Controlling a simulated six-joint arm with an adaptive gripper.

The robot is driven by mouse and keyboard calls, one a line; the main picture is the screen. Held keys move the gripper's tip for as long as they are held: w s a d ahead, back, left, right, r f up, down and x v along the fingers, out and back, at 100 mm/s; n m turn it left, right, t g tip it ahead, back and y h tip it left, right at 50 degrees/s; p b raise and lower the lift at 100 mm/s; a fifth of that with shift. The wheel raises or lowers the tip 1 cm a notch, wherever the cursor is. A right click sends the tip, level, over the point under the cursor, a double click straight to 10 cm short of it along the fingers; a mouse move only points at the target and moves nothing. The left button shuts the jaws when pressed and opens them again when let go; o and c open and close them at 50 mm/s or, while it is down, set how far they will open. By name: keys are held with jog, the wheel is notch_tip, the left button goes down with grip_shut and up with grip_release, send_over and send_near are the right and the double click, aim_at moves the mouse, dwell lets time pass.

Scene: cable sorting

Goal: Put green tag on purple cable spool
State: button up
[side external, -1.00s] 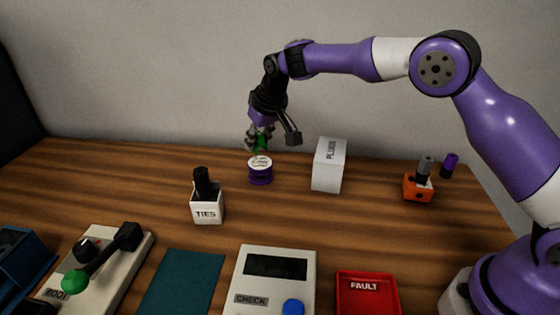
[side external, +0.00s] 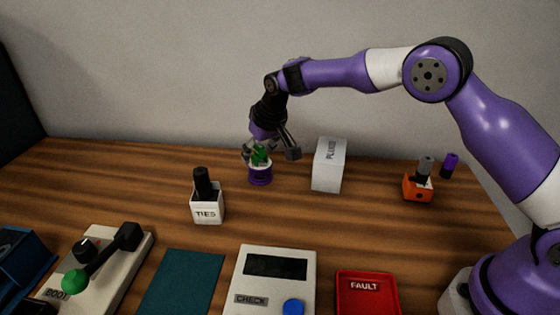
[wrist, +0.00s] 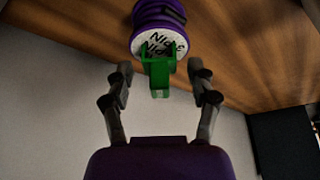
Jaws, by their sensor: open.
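The purple cable spool (side external: 260,175) stands upright on the wooden table, left of the white box. In the wrist view the spool (wrist: 157,14) shows its white lettered top. The green tag (side external: 260,154) is at the top of the spool. In the wrist view the tag (wrist: 159,78) lies against the edge of the spool's white face, between my fingers. My gripper (side external: 262,154) is just above the spool, around the tag. In the wrist view its fingers (wrist: 160,78) are apart, with a gap on each side of the tag.
A white box (side external: 328,165) stands right of the spool, and a white TIES holder (side external: 207,204) stands to the front left. An orange holder (side external: 417,188) and a purple cylinder (side external: 450,166) are at the right. The checker (side external: 272,282) and red FAULT tray (side external: 367,307) sit in front. Table around the spool is clear.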

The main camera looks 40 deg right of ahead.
jog(key=s+d+r, duration=0.3)
jog(key=s+r, duration=0.9)
jog(key=r, duration=0.4)
jog(key=s+d+f, duration=0.1)
jog(key=s+f, duration=0.1)
jog(key=s, duration=0.7)
jog(key=s+d+f+t, duration=0.1)
jog(key=s+d+f, duration=0.1)
jog(key=s, duration=0.7)
jog(key=shift+d, duration=0.2)
jog(key=shift+r, duration=0.1)
